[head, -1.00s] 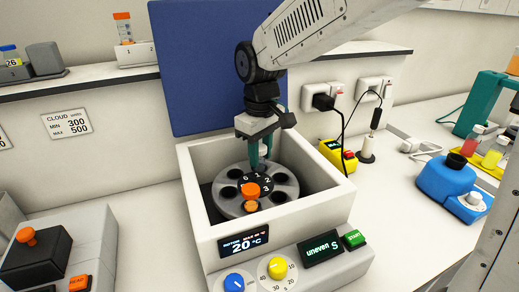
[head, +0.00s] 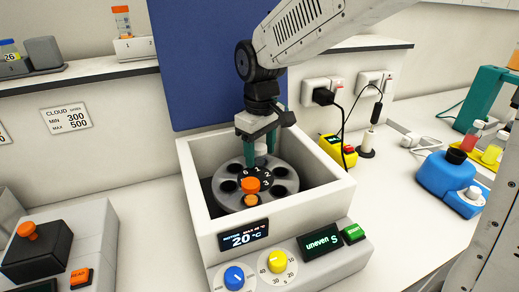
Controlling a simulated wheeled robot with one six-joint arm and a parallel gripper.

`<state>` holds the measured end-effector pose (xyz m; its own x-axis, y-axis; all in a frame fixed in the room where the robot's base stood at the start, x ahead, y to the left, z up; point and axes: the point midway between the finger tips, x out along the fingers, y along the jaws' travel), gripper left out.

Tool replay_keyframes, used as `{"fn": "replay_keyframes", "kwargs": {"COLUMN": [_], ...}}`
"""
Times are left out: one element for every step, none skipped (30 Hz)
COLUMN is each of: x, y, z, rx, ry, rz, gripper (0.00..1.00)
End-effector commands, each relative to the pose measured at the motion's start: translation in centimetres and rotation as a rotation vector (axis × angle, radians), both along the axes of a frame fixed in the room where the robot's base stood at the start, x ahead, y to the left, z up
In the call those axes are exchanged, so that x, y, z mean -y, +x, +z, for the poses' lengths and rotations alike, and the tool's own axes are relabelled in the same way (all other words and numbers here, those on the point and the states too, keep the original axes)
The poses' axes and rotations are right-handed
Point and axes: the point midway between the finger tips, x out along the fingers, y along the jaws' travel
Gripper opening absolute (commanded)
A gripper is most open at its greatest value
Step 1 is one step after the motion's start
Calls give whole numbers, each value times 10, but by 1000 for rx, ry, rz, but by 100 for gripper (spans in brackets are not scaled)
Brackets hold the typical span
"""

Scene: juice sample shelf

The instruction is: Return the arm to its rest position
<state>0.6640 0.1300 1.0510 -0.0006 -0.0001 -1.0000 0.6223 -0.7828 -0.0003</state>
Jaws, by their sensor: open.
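My gripper (head: 257,152) points down over the back part of the centrifuge rotor, inside the open white centrifuge box (head: 286,216). Its two teal fingers are apart. They hide part of the rotor's back rim, and I cannot tell whether a tube sits between or below them. The grey rotor (head: 284,187) has dark holes and numbers. An orange-capped tube (head: 251,186) stands in its front slot, clear of my gripper.
The blue raised lid (head: 195,70) stands right behind my gripper. A shelf (head: 95,72) is at left, a yellow device (head: 338,150) with a cable at right. A blue mixer (head: 448,180) stands farther right. The centrifuge display reads 20 °C and "uneven".

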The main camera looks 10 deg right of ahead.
Motion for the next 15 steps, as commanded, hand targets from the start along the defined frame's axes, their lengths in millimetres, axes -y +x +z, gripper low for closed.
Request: {"fn": "replay_keyframes", "kwargs": {"x": [0, 0, 0, 0, 0, 0, 0, 0, 0, 0, 0, 0, 0, 0, 0], "y": [1, 1, 1, 1, 1, 1, 1, 1, 0, 1, 0, 0, 0, 0, 0], "z": [3, 6, 10, 15, 20, 27, 33, 38, 45, 50, 55, 60, 64, 67, 71], "rx": [2, 3, 4, 4, 4, 5, 5, 5, 4, 5, 4, 4, 3, 3, 3], "ry": [0, 1, 2, 2, 2, 2, 2, 2, 2, 2, 2, 2, 1, 1, 1], "rz": [0, 0, 0, 0, 0, 0, 0, 0, 0, 0, 0, 0, 0, 0, 0], "gripper": [57, 57, 57, 57, 57, 57, 57, 57, 57, 57, 57, 57, 57, 57, 57]}}
